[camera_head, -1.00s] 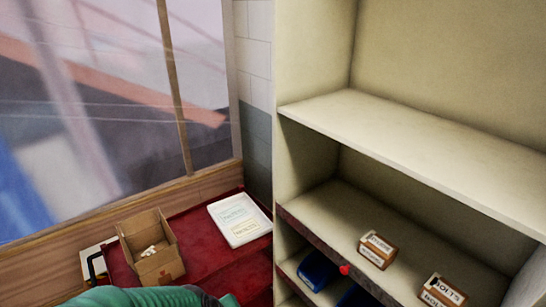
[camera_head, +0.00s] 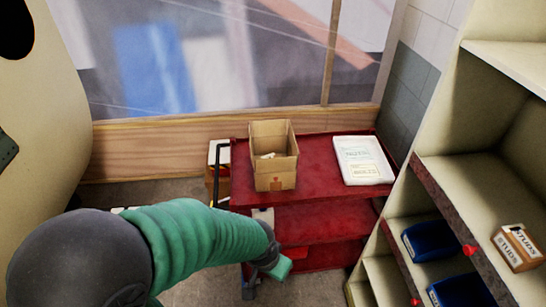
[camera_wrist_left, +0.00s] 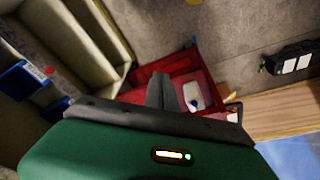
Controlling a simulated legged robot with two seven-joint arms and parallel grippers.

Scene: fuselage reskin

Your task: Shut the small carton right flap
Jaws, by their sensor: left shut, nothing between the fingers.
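The small carton (camera_head: 274,178) is a brown cardboard box on top of the red cart, open at the top, with small white items inside. Its back side stands up tall; I cannot clearly tell the right flap's position. My left gripper (camera_wrist_left: 160,92) is shut and empty in the left wrist view. In the head view, its green hand (camera_head: 280,268) is in front of the cart, lower in the picture than the carton and apart from it. Its fingertips are hard to make out there. My right gripper is not in view.
The red cart (camera_head: 316,190) has a white labelled tray (camera_head: 362,160) right of the carton. A shelf unit (camera_head: 440,170) with blue bins (camera_head: 430,240) and a studs box (camera_head: 518,246) stands at right. A window and wooden sill are behind. Grey floor lies in front.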

